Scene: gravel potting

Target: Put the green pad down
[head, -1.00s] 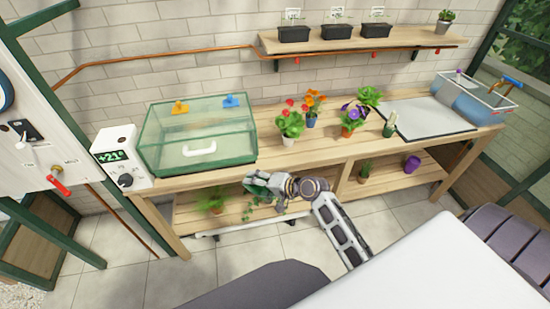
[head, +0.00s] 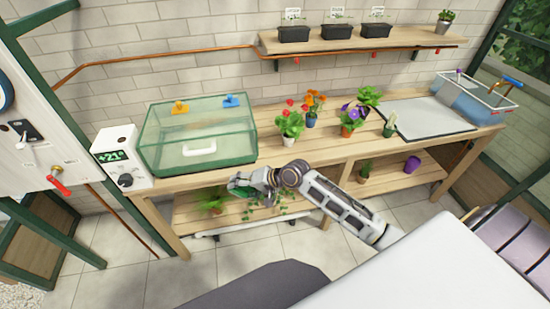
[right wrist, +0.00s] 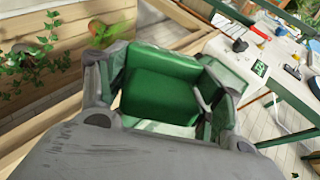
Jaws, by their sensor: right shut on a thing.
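The green pad (right wrist: 160,85) shows large between the fingers of my right gripper in the right wrist view. My right gripper (head: 240,187) is shut on it. In the head view the gripper is in front of the bench's lower shelf, below the glass-lidded green case, and only a bit of green shows at its fingers. The pad is held in the air, apart from the bench as far as I can see. My left gripper is not in view.
Trailing plants and a purple pot (head: 412,164) stand on the lower shelf. Bench top between case and flowers is clear.

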